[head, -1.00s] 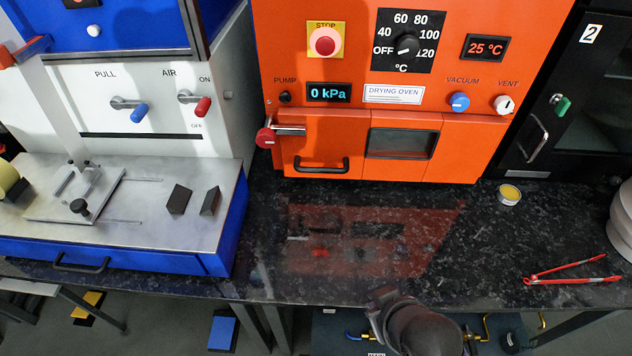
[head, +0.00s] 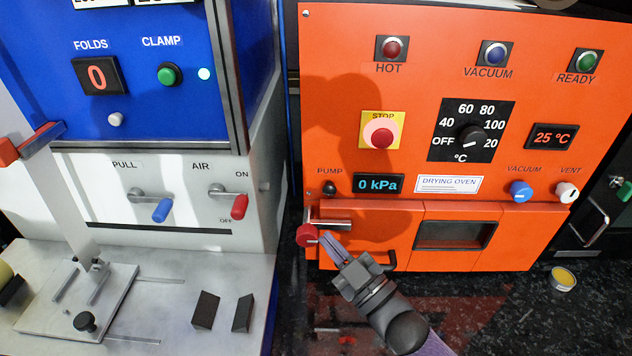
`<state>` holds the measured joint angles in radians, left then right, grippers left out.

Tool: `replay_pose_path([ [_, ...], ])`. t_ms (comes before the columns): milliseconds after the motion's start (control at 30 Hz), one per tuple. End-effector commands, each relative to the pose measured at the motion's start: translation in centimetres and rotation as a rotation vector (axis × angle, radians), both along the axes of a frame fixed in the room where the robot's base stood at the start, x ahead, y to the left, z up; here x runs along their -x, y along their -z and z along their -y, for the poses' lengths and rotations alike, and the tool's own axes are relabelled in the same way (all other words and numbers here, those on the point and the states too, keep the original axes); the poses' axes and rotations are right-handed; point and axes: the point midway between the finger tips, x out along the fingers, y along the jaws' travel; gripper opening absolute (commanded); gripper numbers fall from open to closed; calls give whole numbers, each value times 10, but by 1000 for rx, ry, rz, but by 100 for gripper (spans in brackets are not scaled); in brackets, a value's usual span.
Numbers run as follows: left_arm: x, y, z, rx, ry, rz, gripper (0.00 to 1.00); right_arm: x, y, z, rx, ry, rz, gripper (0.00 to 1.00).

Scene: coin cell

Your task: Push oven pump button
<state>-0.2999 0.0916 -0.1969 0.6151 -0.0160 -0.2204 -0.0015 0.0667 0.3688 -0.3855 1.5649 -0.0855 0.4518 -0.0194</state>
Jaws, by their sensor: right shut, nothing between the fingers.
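The orange drying oven (head: 420,30) fills the middle and right. Its black pump button (head: 329,188) sits under the PUMP label, left of the pressure display (head: 380,184), which reads 0 kPa. My right gripper (head: 326,238) is shut and empty, its fingertips pointing up and left in front of the oven's lower left. The tips show beside the red knob (head: 307,235) of the door latch, below the pump button. I cannot tell whether they touch the knob. The button is fully visible and apart from the gripper. My left gripper is not in view.
The red STOP button (head: 380,135), temperature dial (head: 471,136), blue vacuum knob (head: 521,191) and white vent knob (head: 567,192) are on the oven's front. A blue and white machine (head: 170,190) stands at the left. A small yellow-topped tin (head: 562,279) rests on the dark counter.

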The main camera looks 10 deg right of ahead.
Motion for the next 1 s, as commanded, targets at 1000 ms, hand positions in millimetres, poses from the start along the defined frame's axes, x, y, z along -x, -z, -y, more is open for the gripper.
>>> replay_pose_path([
  [1000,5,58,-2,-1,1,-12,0,-85,2,17,-1,1,-2,0],
])
